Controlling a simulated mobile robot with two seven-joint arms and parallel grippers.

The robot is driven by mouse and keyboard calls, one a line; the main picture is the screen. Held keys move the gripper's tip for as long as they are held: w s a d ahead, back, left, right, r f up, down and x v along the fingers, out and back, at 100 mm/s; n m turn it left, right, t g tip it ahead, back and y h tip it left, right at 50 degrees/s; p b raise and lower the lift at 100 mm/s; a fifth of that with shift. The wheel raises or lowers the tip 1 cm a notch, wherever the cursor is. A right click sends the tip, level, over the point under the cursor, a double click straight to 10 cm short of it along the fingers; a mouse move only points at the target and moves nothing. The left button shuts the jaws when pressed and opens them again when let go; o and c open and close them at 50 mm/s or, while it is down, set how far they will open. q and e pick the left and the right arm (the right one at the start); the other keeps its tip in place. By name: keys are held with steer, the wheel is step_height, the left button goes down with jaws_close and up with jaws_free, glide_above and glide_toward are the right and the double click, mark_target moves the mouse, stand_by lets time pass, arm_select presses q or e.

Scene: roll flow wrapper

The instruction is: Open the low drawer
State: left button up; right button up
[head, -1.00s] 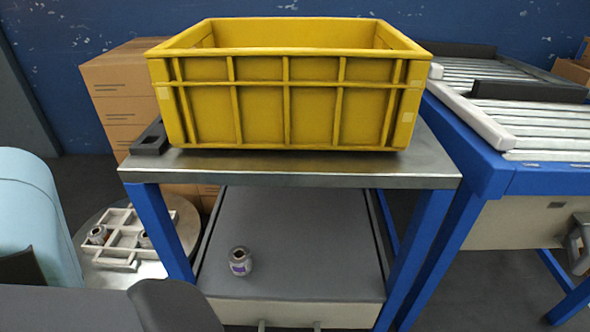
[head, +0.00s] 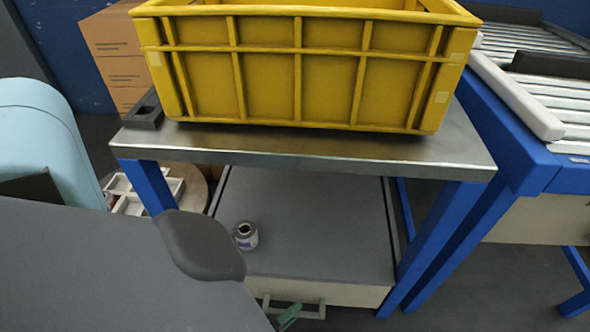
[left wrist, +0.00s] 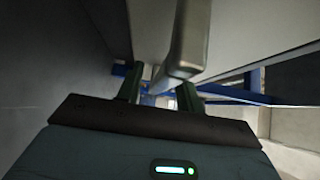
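The low drawer's pale front (head: 350,294) shows under the metal table, below a grey top surface (head: 320,220); it looks shut. Its bar handle (head: 292,309) is at the lower edge of the head view. My left gripper (head: 288,318) is partly visible at the handle, with a green finger over it; the rest is cut off or behind my arm. In the left wrist view, my left gripper's green fingers (left wrist: 158,92) stand apart. A pale bar, seemingly the handle (left wrist: 190,40), is close by, over the right finger. I cannot tell whether they touch. My right gripper is not in view.
A yellow crate (head: 300,75) stands on the metal table (head: 300,148). A small jar (head: 245,236) stands on the grey surface above the drawer front. Blue table legs (head: 435,240) flank the drawer. A roller conveyor (head: 570,100) is at right, cartons (head: 112,50) at back left.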

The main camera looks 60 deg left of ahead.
arm_select(q)
steer(key=shift+w, duration=0.15)
jaws_close()
